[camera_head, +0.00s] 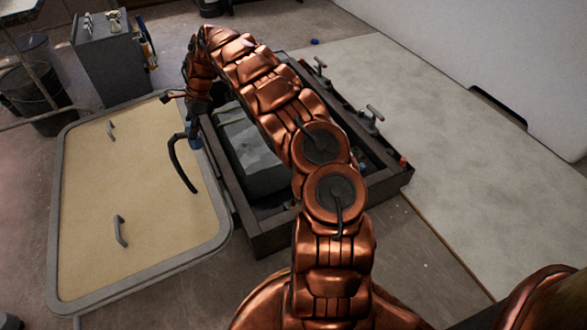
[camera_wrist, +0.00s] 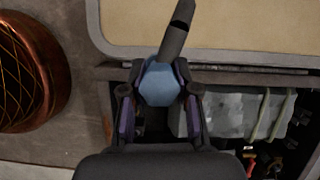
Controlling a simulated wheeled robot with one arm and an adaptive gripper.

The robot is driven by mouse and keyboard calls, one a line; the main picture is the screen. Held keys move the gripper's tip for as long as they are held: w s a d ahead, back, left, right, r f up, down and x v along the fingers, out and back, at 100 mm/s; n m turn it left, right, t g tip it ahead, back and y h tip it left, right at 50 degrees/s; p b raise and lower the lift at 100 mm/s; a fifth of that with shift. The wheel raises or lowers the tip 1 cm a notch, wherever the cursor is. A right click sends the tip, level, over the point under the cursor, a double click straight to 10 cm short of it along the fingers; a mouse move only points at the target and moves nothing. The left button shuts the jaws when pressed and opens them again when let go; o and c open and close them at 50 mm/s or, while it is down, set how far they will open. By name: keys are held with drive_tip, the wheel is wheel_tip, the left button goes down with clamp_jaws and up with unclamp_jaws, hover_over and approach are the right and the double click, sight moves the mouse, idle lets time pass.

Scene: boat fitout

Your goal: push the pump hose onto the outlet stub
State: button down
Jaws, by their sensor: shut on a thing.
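The black pump hose (camera_head: 183,168) curves down from a blue part (camera_head: 195,144) at its upper end, over the edge of the beige hatch lid. In the wrist view the dark hose (camera_wrist: 177,32) rises from the blue part (camera_wrist: 159,84), which sits between my fingers. My gripper (camera_wrist: 159,104) is shut on this blue hose end. In the head view my gripper (camera_head: 194,130) is small and partly hidden by my wrist, above the left rim of the dark box. I cannot make out the outlet stub in either view.
The open hatch lid (camera_head: 95,215) with two handles lies left of the dark-framed box (camera_head: 285,235). A grey block (camera_head: 250,160) fills much of the box and also shows in the wrist view (camera_wrist: 225,115). Small coloured parts (camera_wrist: 268,165) lie inside. A pale panel (camera_head: 470,190) lies right.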

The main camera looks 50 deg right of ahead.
drive_tip(key=s+d+f+m+t+h, duration=0.1)
drive_tip(key=s+d+f+m+t, duration=0.1)
drive_tip(key=d+f+m, duration=0.6)
drive_tip(key=s+d+f+m+t+h+p, duration=0.1)
drive_tip(key=s+d+f+m+h, duration=0.15)
drive_tip(key=s+d+f, duration=0.65)
drive_tip(key=s+d+f+m+h+p, duration=0.1)
drive_tip(key=s+d+f+m, duration=0.45)
drive_tip(key=s, duration=0.55)
drive_tip(key=shift+n, duration=0.9)
drive_tip(key=shift+w+d+f+b, duration=0.1)
drive_tip(key=shift+d+f+b, duration=0.2)
drive_tip(key=shift+f+b, duration=1.15)
drive_tip(key=shift+w+d+f+b, duration=0.1)
drive_tip(key=shift+d+f+b, duration=0.35)
drive_tip(key=shift+f, duration=1.65)
drive_tip(key=shift+w+d+f+b, duration=0.1)
drive_tip(key=shift+f+b, duration=1.1)
drive_tip(key=shift+f, duration=0.6)
drive_tip(key=shift+y, duration=0.25)
drive_tip(key=shift+s+b, duration=0.2)
drive_tip(key=shift+b, duration=0.3)
drive_tip(key=shift+f+b, duration=0.45)
drive_tip(key=shift+f+b, duration=0.3)
drive_tip(key=shift+b, duration=0.05)
